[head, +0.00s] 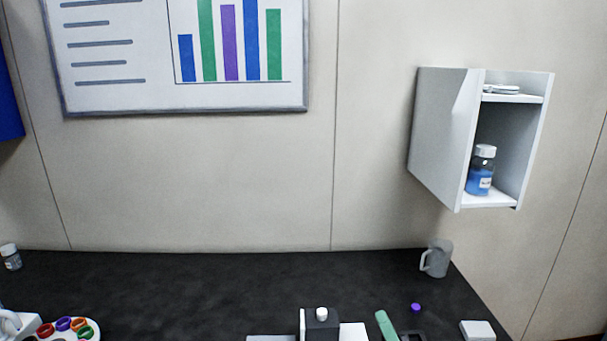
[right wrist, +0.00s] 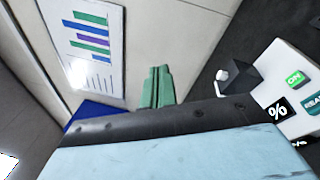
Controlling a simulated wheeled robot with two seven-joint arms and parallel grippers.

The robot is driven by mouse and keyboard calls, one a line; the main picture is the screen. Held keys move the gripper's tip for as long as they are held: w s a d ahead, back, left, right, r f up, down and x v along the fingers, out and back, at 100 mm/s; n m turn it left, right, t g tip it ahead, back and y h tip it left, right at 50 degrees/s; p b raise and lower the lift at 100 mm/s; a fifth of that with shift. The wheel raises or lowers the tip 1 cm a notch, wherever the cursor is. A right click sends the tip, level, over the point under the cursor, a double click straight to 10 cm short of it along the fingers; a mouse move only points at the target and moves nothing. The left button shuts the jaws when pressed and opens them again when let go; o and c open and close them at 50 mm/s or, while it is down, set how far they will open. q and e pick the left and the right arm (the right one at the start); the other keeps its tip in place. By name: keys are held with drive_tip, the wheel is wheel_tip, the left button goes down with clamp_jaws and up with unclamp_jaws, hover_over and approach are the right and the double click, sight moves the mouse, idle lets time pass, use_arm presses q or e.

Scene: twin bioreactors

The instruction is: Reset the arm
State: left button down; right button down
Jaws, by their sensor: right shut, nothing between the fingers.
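My right gripper (head: 382,318) shows at the bottom edge of the head view as a small green shape over the dark bench. In the right wrist view its green fingers (right wrist: 158,82) are together with nothing between them. Most of the right arm is out of the head view. My left gripper is in neither view.
On the dark bench (head: 200,285) stand a device with a black block (head: 320,324), a grey mug (head: 437,259), a purple cap (head: 415,307), a tray of coloured rings (head: 92,334) and a small bottle (head: 11,257). A wall cabinet (head: 440,130) holds a blue bottle (head: 480,172).

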drive_tip(key=s+d+f+m+g+h, duration=0.45)
drive_tip(key=d+m+h, duration=0.2)
drive_tip(key=m, duration=0.55)
drive_tip(key=s+f+m+g+y, duration=0.1)
drive_tip(key=s+f+m+g, duration=0.25)
drive_tip(key=s, duration=0.45)
drive_tip(key=s+f+m+g+y, duration=0.1)
drive_tip(key=s+f+m+g, duration=0.1)
drive_tip(key=s+m+g, duration=0.35)
drive_tip(key=s+f+m+g+y, duration=0.1)
drive_tip(key=s+f+m+g, duration=0.15)
drive_tip(key=s, duration=0.75)
wheel_tip(320, 180, down, 31)
drive_tip(key=b, duration=0.7)
drive_tip(key=s+d+f+g+b, duration=0.1)
drive_tip(key=s+f+b, duration=0.2)
drive_tip(key=s+f, duration=0.5)
drive_tip(key=s+d+f+g+b, duration=0.1)
drive_tip(key=s+d+f+b, duration=0.1)
drive_tip(key=s+f, duration=0.7)
wheel_tip(320, 180, down, 5)
drive_tip(key=shift+s+d+f+b, duration=0.15)
drive_tip(key=shift+s+f+b, duration=0.05)
drive_tip(key=shift+b, duration=0.2)
